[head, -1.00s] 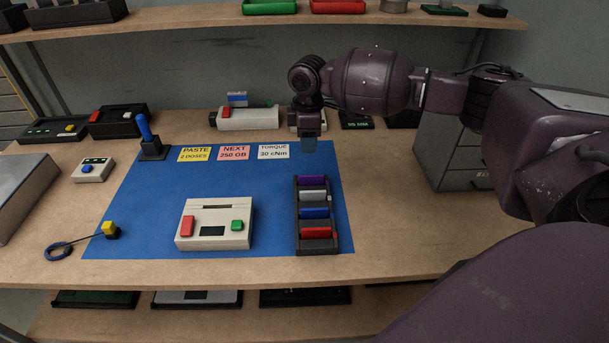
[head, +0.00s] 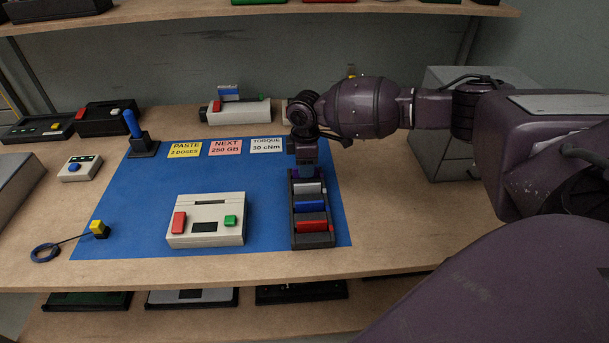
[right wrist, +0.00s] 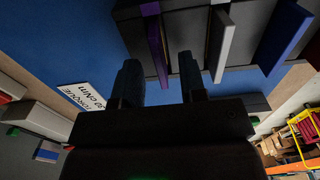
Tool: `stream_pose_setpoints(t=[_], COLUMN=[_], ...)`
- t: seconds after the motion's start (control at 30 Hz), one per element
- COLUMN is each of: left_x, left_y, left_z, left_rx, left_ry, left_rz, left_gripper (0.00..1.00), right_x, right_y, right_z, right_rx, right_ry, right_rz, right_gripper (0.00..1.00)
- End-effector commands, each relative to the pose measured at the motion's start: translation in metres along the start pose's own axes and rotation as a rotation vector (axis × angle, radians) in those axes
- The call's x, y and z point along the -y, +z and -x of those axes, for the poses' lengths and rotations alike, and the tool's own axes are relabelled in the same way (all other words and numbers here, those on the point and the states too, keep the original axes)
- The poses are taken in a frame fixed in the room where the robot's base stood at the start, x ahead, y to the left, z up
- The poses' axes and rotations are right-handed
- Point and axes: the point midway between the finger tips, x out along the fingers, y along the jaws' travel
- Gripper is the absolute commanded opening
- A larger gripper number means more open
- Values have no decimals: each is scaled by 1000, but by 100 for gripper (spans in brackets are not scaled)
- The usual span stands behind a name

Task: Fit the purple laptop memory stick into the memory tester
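The purple memory stick (right wrist: 156,42) stands in a slot of the dark rack (head: 313,242), and my right gripper hides it in the head view. My right gripper (head: 305,172) is over the far end of the rack, pointing down. In the right wrist view its two fingers (right wrist: 159,62) are apart with nothing between them, and the purple stick lies just beyond the tips, roughly in line with the gap. A beige box with a top slot (head: 207,220), a red and a green button and a dark display, likely the memory tester, sits left of the rack. My left gripper is out of view.
The rack also holds a grey stick (head: 309,188), a blue stick (head: 311,206) and a red stick (head: 312,226). Labels (head: 225,147) lie along the blue mat's (head: 130,210) back edge. Another beige device (head: 238,110) stands behind. The mat between box and labels is clear.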

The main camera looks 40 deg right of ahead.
Motion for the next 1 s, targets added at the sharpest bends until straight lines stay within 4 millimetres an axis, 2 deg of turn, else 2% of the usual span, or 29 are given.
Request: stream_pose_setpoints(t=[0.17,0.27,0.43,0.8,1.0], left_x=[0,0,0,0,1], left_y=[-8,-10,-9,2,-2], left_z=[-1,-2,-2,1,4], left_rx=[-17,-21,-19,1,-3], left_ry=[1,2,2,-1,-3], left_rz=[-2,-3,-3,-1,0], left_gripper=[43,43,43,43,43], right_x=[0,0,0,0,-1], right_y=[0,0,0,0,0], right_z=[1,1,1,3,27], right_rx=[-1,-1,-1,-1,-3], right_ry=[2,1,1,2,5], right_rz=[0,0,-1,-1,-1], right_gripper=[38,26,0,0,0])
